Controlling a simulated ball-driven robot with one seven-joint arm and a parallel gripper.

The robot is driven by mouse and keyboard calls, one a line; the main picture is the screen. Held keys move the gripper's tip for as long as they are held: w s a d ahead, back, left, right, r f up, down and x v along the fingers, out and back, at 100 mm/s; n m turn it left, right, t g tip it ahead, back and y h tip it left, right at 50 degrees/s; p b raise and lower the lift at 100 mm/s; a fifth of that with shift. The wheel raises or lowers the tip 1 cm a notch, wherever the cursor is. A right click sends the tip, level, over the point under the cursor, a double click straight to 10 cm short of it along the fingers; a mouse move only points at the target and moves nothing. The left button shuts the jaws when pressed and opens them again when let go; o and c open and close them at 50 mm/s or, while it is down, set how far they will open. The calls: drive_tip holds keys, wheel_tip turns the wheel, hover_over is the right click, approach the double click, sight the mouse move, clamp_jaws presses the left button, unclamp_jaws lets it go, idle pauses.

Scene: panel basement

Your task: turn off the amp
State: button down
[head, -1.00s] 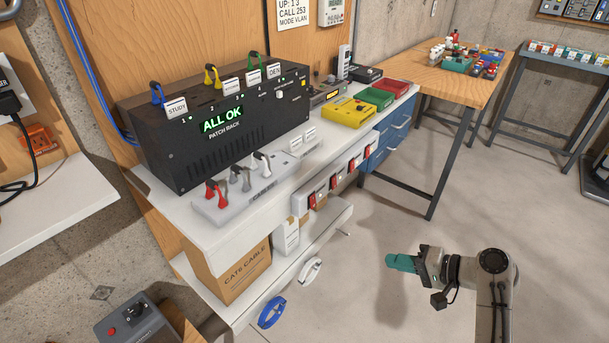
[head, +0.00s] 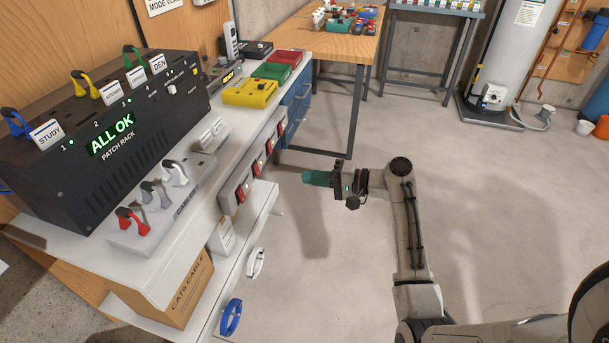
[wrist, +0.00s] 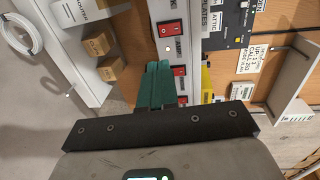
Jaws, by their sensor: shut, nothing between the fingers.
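A white switch strip with several red rocker switches runs along the front edge of the bench in the head view; the nearest switch (head: 240,195) is at its left end. The wrist view shows a red switch (wrist: 171,28) and another red switch (wrist: 179,70) beside the fingers. My gripper (head: 318,178) has teal fingers, closed together and empty. It hangs in front of the strip, to its right in the head view, apart from it. The fingertips also show in the wrist view (wrist: 158,72).
A black patch rack (head: 105,130) reading ALL OK stands on the white bench, with a cable strip (head: 190,178) before it. A yellow box (head: 250,93) sits farther back. A cardboard box (head: 180,292) is on the lower shelf.

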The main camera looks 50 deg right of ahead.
sight(257, 169)
drive_tip(key=p+x, duration=0.1)
drive_tip(key=x, duration=1)
drive_tip(key=shift+w, duration=0.35)
drive_tip(key=shift+a+f, duration=0.1)
drive_tip(key=shift+a, duration=0.05)
drive_tip(key=shift+w+t+b, duration=0.2)
drive_tip(key=shift+t+b, duration=0.1)
drive_tip(key=shift+b, duration=0.4)
drive_tip(key=shift+f, duration=0.1)
